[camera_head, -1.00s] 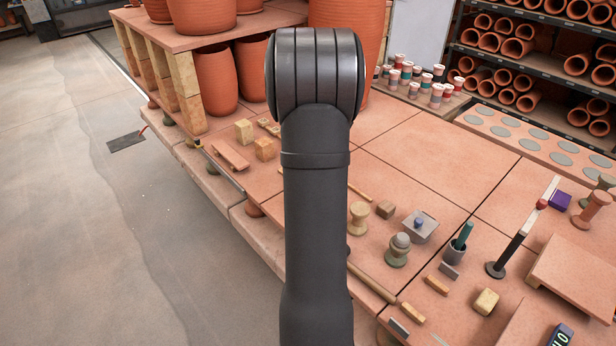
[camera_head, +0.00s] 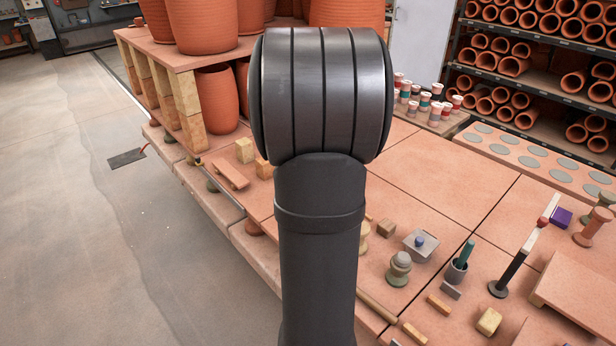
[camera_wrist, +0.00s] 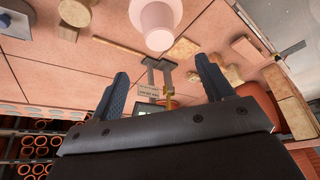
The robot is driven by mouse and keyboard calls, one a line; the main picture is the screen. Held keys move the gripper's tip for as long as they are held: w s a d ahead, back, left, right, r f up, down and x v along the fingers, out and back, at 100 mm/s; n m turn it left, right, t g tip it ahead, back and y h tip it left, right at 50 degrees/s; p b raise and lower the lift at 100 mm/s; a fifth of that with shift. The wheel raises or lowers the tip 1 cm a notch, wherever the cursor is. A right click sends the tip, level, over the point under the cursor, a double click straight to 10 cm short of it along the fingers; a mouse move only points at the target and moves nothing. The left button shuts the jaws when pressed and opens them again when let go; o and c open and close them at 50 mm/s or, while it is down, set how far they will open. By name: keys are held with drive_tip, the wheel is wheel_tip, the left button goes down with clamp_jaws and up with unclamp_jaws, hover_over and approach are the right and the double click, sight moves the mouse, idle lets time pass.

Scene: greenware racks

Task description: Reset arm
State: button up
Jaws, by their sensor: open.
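My gripper (camera_wrist: 161,72) shows only in the wrist view. Its two dark blue fingers are wide apart, with nothing held between them. A pale pink pot-shaped thing (camera_wrist: 157,22) shows beyond the fingertips, apart from them. A grey metal piece with a small label (camera_wrist: 149,88) shows in the gap between the fingers, farther off. In the head view my dark arm covers the middle of the picture, and my gripper is hidden there.
Terracotta pots (camera_head: 216,98) stand on and under a raised shelf (camera_head: 150,48) at the left. Paint jars (camera_head: 424,102), a grey block with a blue knob (camera_head: 420,243), a teal-handled tool in a cup (camera_head: 460,262) and a tilted black-and-white rod (camera_head: 520,255) occupy the right. Bare slabs (camera_head: 440,180) lie between.

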drive_tip(key=x, duration=1.2)
drive_tip(key=shift+d+f, duration=0.1)
drive_tip(key=shift+f, duration=0.1)
drive_tip(key=shift+r, duration=1.4)
